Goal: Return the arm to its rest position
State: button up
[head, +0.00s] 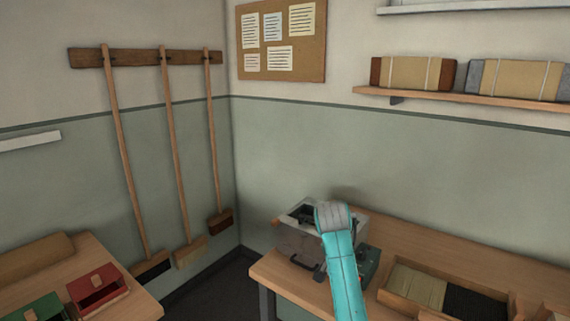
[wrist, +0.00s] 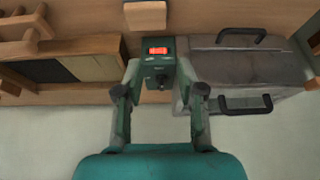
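My teal arm (head: 341,270) rises from the bottom of the head view in front of the bench, with its grey joint (head: 333,215) uppermost. The arm hides part of the machine behind it, and my gripper cannot be made out there. In the wrist view my gripper (wrist: 160,92) has its two fingers spread wide apart. Nothing is held between them. Beyond the fingers shows a green control box (wrist: 158,70) with a lit red display, with visible space between the fingers.
A grey machine (head: 297,241) with black handles stands on the bench (head: 272,268); it also shows in the wrist view (wrist: 245,65). A wooden tray (head: 450,287) holds tan and dark bristles. Red (head: 97,291) and green (head: 38,310) boxes sit on the left table. Brooms hang on the wall.

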jog(key=s+d+f+n+t, duration=0.1)
jog(key=s+f, duration=0.5)
jog(key=f, duration=0.5)
jog(key=s+d+f+n+t, duration=0.15)
jog(key=s+f, duration=0.35)
jog(key=f, duration=0.6)
jog(key=s+f+n+t+y, duration=0.1)
jog(key=s+f+t, duration=0.1)
jog(key=s+f, duration=0.65)
jog(key=s+r+n+t+y, duration=0.1)
jog(key=s+r+t, duration=0.1)
jog(key=s, duration=1.2)
jog(key=s+r+n+t+y, duration=0.1)
jog(key=s+r+n, duration=0.1)
jog(key=s, duration=1.2)
jog(key=s+r+t, duration=0.3)
jog(key=s+r, duration=1.2)
jog(key=r, duration=0.2)
jog(key=shift+s+d, duration=0.2)
